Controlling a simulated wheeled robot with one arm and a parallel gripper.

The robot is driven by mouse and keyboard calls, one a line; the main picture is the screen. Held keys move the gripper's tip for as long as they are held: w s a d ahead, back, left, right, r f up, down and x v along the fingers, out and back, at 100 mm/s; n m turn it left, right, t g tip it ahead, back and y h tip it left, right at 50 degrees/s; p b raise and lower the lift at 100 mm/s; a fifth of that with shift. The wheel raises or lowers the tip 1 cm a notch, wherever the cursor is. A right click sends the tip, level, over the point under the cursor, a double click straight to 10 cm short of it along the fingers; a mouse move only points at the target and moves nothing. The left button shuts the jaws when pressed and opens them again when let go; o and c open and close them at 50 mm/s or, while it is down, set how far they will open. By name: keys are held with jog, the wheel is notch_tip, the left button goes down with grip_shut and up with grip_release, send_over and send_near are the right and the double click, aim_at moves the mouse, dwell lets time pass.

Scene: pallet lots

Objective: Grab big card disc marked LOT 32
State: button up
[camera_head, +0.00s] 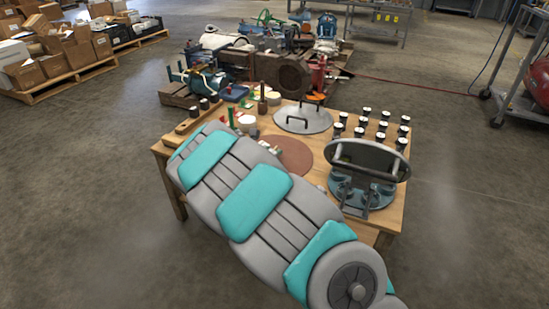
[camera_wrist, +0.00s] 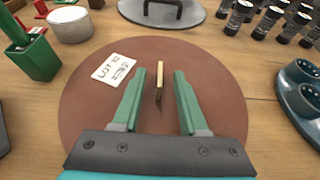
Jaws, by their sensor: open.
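A large flat brown disc (camera_wrist: 85,115) lies on the wooden table, and it also shows in the head view (camera_head: 299,158). A white label (camera_wrist: 114,67) with dark print lies on its left part; the print is too small to read surely. A thin tan upright piece (camera_wrist: 159,80) stands near the disc's middle, seen edge-on. My gripper (camera_wrist: 158,72) is open over the disc, its green fingers on either side of the upright piece with a gap each side. My gripper's underside hides the disc's near part. In the head view my arm hides the gripper.
A grey lid with a dark handle (camera_head: 303,119) lies beyond the disc. Several dark cylinders with white tops (camera_head: 383,126) stand at the right, behind a blue-grey device (camera_head: 362,189). A green holder (camera_wrist: 36,59) and a white round tub (camera_wrist: 70,23) stand at the left.

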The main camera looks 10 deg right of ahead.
jog(key=shift+w+d+f, duration=0.1)
jog(key=shift+w+d, duration=0.2)
jog(key=shift+w, duration=0.05)
grip_shut()
dwell(1.2)
